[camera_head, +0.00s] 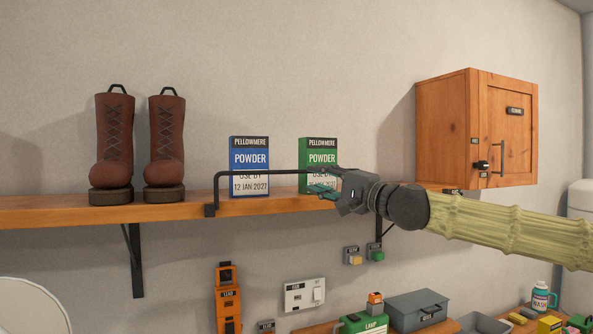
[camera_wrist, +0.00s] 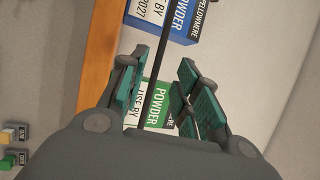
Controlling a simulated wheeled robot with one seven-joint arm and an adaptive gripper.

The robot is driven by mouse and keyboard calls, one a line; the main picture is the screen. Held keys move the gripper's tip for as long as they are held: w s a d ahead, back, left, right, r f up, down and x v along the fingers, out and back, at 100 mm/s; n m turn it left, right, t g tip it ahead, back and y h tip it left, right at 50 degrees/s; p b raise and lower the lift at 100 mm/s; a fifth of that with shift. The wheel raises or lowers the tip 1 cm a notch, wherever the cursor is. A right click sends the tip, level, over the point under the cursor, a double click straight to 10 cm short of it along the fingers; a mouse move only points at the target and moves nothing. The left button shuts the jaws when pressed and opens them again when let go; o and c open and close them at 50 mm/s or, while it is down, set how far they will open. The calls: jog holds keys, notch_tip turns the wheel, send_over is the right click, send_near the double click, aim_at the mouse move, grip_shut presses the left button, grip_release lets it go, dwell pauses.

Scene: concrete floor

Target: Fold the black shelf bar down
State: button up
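The black shelf bar (camera_head: 260,171) stands raised along the front of the wooden shelf (camera_head: 110,213). Its left end bends down to a mount at the shelf edge. My gripper (camera_head: 318,180) is at the bar's right part, in front of the green powder box (camera_head: 318,152). In the wrist view the bar (camera_wrist: 163,40) runs between my teal finger pads, with a gap visible on both sides. My gripper is open around the bar. The bar's right end is hidden behind my gripper.
A wooden cabinet (camera_head: 450,125) hangs at right. Wall switches (camera_head: 304,295) and a lower shelf with a grey box (camera_head: 415,308) lie below.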

aim_at(297, 172)
jog(key=p+x, duration=0.3)
jog(key=x, duration=0.6)
jog(key=shift+s+p, duration=0.1)
jog(key=shift+p, duration=0.25)
grip_shut()
